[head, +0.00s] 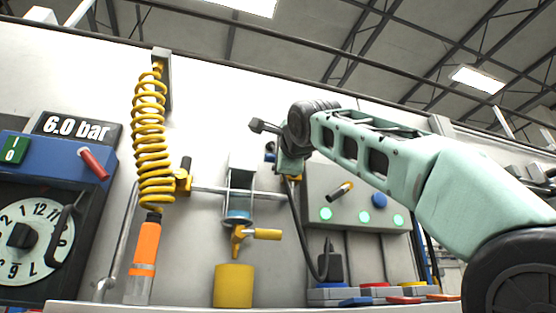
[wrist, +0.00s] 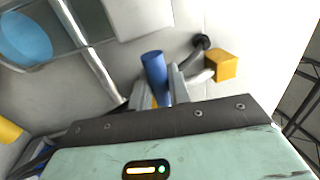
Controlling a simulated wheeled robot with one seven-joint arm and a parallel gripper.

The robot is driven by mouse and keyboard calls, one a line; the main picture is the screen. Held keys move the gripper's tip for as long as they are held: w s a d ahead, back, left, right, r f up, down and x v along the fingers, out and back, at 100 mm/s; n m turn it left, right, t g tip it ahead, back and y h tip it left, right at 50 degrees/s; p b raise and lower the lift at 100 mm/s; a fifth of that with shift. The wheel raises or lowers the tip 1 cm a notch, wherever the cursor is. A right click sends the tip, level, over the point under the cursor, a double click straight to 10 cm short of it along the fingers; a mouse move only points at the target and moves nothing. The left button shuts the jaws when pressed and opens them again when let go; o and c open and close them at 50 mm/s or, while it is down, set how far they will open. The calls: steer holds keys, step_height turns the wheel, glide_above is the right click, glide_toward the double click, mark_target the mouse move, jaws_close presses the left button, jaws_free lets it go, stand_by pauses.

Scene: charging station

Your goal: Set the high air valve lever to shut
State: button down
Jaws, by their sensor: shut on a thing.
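A blue lever handle (wrist: 153,62) stands between the two fingers of my gripper (wrist: 159,86) in the wrist view. The fingers are shut on its lower part, and its blue end sticks out beyond them. A yellow block (wrist: 220,66) with a grey pipe stub lies just right of the fingers. In the head view my gripper (head: 290,168) is in front of the wall, left of the grey control box, mostly hidden by my own wrist. A small blue part (head: 270,148) shows beside it. The lever's angle and its valve body are hard to tell.
A yellow coiled hose (head: 153,140) hangs at left. A yellow-handled valve (head: 262,234) sits below the filter bowl (head: 238,200). The grey control box (head: 345,200) with lit buttons is close on the right. A black cable (head: 299,235) hangs below my gripper.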

steer(key=c, duration=1.4)
jaws_free()
steer(key=shift+o, duration=0.2)
steer(key=shift+s+d+f+b, duration=0.15)
steer(key=shift+s+f+b, duration=0.05)
steer(key=shift+s+b, duration=0.3)
steer(key=b+v, duration=1)
steer(key=v, duration=0.6)
steer(key=shift+s, duration=0.2)
